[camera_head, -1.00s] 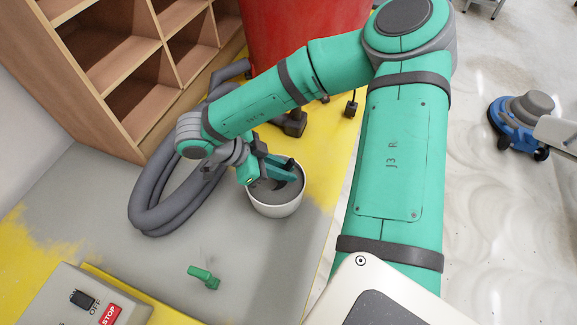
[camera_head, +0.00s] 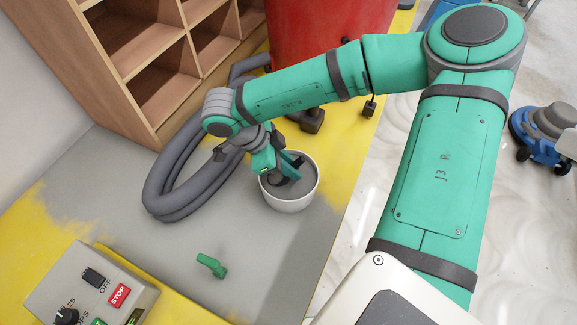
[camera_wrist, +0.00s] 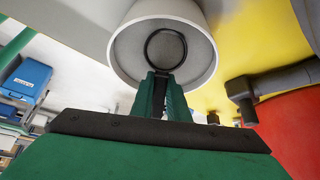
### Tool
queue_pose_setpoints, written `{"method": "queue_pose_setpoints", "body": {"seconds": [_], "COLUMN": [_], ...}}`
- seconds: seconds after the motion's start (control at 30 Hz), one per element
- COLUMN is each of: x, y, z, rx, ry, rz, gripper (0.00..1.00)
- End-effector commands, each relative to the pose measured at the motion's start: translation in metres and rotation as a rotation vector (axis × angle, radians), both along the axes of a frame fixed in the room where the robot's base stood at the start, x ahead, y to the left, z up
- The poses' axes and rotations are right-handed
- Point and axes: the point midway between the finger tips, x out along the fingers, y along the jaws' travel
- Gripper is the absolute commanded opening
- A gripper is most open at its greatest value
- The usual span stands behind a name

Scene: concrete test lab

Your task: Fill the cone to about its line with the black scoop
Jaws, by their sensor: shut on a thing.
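A white bucket (camera_head: 290,205) stands on the grey and yellow surface, holding dark grey material. It also shows in the wrist view (camera_wrist: 208,45). My gripper (camera_head: 289,165) reaches down into the bucket's mouth, its green fingers shut on the black scoop (camera_head: 283,182). In the wrist view a round black rim, which looks like the scoop (camera_wrist: 148,48), lies inside the bucket beyond my fingertips (camera_wrist: 165,78). My fingers hide part of the scoop, and I cannot tell how full it is. I cannot make out the cone or its line in any view.
A small green object (camera_head: 211,265) lies on the surface in front of the bucket. A grey control box (camera_head: 75,275) is at lower left. A thick grey hose (camera_head: 160,190) lies left of the bucket, before wooden shelves (camera_head: 140,70). A red container (camera_head: 310,30) stands behind.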

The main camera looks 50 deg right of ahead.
Motion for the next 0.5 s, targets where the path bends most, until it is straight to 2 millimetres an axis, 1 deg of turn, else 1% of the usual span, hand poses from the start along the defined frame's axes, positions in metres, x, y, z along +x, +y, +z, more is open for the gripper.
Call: {"method": "queue_pose_setpoints", "body": {"seconds": [0.07,0.27,0.5], "x": [-0.004,-0.009,-0.011], "y": [-0.004,-0.010,-0.013], "z": [-0.001,-0.001,0.013], "rx": [0.044,0.150,0.219], "ry": [-0.037,-0.131,-0.193], "rz": [-0.006,-0.004,-0.003], "gripper": [0.00,0.00,0.00]}}
